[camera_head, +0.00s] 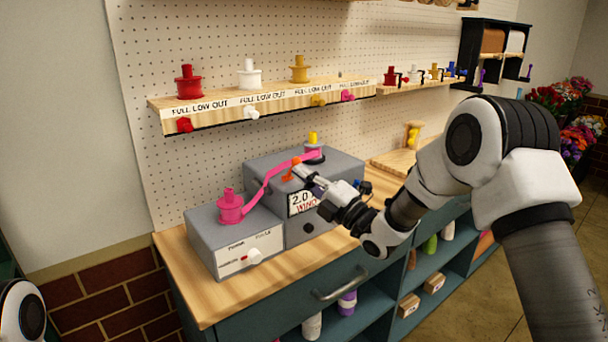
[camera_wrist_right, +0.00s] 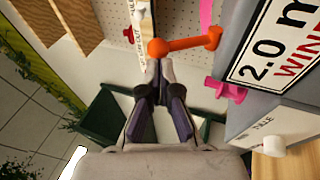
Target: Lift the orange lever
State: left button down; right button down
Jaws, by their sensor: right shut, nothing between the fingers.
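The orange lever (camera_head: 296,161) is on the front of the larger grey winder box (camera_head: 262,165), beside the "2.0 m WIND" label. In the right wrist view it is a short orange arm with a round ball end (camera_wrist_right: 158,47), the arm running right to the box. My right gripper (camera_head: 303,173) is shut and empty, its tips just at the ball end; in the wrist view the fingertips (camera_wrist_right: 158,66) sit right below the ball. I cannot tell whether they touch it. My left gripper is not in view.
A pink ribbon (camera_head: 268,178) runs from the pink spool (camera_head: 231,207) on the smaller grey box (camera_head: 213,241) to the larger box's top. A spool shelf (camera_head: 215,117) hangs on the pegboard above. The wooden counter (camera_head: 225,296) is bare in front of the boxes.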

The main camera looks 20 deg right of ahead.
jog(key=shift+r, duration=0.35)
jog(key=w+r+g+h+p, duration=0.1)
jog(key=g+p, duration=0.1)
jog(key=p, duration=0.3)
jog(key=w+a+r+m+g+h+p, duration=0.1)
jog(key=w+r+g+h+p, duration=0.1)
jog(key=p, duration=0.3)
jog(key=w+r+g+h+p, duration=0.1)
jog(key=g+p, duration=0.2)
jog(key=p, duration=0.3)
jog(key=shift+w+a+r+m+h, duration=0.25)
jog(key=shift+a+r+m+h, duration=0.05)
jog(key=shift+m+h, duration=0.1)
jog(key=shift+w+a+f+p, duration=0.25)
jog(key=shift+w+p, duration=0.2)
jog(key=shift+p, duration=0.15)
jog(key=shift+w+f+b, duration=0.1)
jog(key=shift+f+b, duration=0.15)
jog(key=shift+b, duration=0.05)
jog(key=shift+r+p, duration=0.6)
jog(key=shift+r, duration=0.25)
jog(key=shift+r, duration=0.1)
